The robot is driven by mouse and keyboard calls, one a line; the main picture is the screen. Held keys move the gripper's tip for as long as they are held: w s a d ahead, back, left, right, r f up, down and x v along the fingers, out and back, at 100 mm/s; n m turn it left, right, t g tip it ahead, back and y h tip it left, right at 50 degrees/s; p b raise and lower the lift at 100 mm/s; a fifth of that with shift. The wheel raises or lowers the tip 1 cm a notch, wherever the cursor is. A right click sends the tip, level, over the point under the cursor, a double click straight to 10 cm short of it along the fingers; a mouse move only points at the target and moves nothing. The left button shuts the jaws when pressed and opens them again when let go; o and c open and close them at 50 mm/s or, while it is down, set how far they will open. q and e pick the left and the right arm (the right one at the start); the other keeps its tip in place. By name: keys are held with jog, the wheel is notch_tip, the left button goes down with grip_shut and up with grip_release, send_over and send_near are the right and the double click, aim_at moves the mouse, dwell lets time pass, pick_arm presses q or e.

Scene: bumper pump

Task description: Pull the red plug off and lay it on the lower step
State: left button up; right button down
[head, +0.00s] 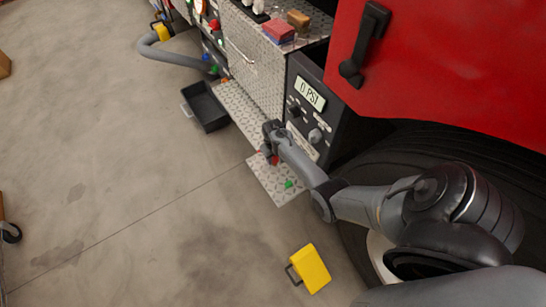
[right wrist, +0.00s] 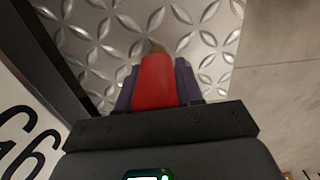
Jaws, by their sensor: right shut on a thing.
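The red plug (right wrist: 156,82) is between the two fingers of my right gripper (right wrist: 158,84), which is shut on it. A small tan tip shows at its far end. In the head view my right gripper (head: 268,157) is over the diamond-plate lower step (head: 262,175), and a bit of red shows at its fingers. In the right wrist view the lower step (right wrist: 110,25) fills the background behind the plug. I cannot tell whether the plug touches the step. My left gripper is not in view.
A green cap (head: 289,184) is on the lower step's near end. The pump panel (head: 306,105) rises beside the step. A black tray (head: 205,106) and a yellow wheel chock (head: 310,268) are on the floor. A red block (head: 278,31) lies on the upper step.

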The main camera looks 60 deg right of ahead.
jog(key=c, duration=0.6)
grip_release()
jog(key=shift+c, duration=0.2)
jog(key=shift+r, duration=0.1)
